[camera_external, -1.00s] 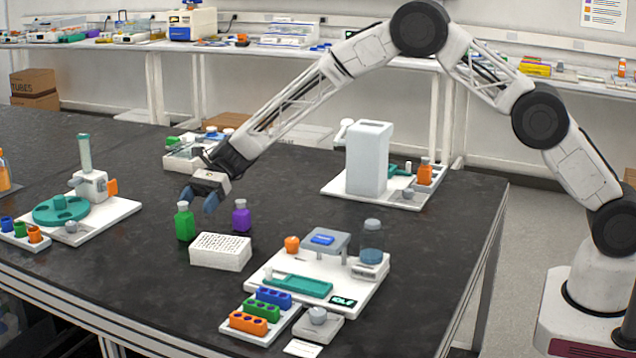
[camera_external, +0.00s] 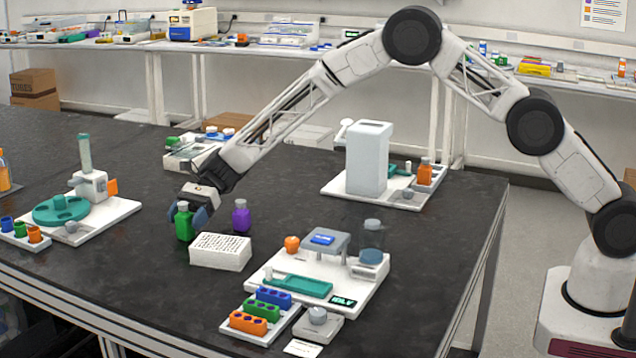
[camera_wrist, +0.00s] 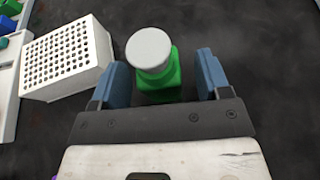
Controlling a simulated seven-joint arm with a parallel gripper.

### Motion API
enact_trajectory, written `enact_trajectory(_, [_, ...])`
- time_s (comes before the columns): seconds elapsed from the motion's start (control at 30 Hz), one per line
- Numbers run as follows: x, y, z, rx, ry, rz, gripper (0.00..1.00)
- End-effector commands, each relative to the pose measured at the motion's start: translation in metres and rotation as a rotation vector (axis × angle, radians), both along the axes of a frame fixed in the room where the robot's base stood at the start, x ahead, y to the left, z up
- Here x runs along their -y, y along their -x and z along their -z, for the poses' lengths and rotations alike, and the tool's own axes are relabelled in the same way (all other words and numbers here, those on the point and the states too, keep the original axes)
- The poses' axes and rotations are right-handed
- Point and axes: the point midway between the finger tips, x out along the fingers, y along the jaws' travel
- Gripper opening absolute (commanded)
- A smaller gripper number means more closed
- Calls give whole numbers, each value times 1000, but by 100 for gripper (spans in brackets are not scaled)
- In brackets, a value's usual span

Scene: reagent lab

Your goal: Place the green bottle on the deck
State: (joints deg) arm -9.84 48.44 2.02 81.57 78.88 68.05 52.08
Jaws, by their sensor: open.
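The green bottle (camera_external: 184,224) with a grey-white cap stands upright on the dark table, left of the white perforated rack. In the wrist view the green bottle (camera_wrist: 160,82) lies between the two blue fingers, with a gap on each side. My gripper (camera_external: 193,212) is open around the bottle's upper part and is not closed on it; it also shows in the wrist view (camera_wrist: 160,80). "The deck" is not clearly identifiable; one candidate is the white platform (camera_external: 262,282) with the small display at the front.
The white perforated rack (camera_external: 220,252) stands close to the bottle, and a purple bottle (camera_external: 241,217) is just behind it. A white station with a teal disc (camera_external: 60,210) is at left. A tall white device (camera_external: 367,158) stands at the back right. Bare table lies left of the bottle.

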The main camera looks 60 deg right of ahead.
Motion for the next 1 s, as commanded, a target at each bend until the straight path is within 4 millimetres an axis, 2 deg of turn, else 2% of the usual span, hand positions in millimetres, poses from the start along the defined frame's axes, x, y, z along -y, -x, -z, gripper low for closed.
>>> enact_trajectory(0.17, [-8, 0, 4, -1, 0, 0, 70])
enact_trajectory(0.7, [-8, 0, 4, 0, 0, 0, 69])
enact_trajectory(1.0, [-8, 0, 4, -1, 0, 0, 23])
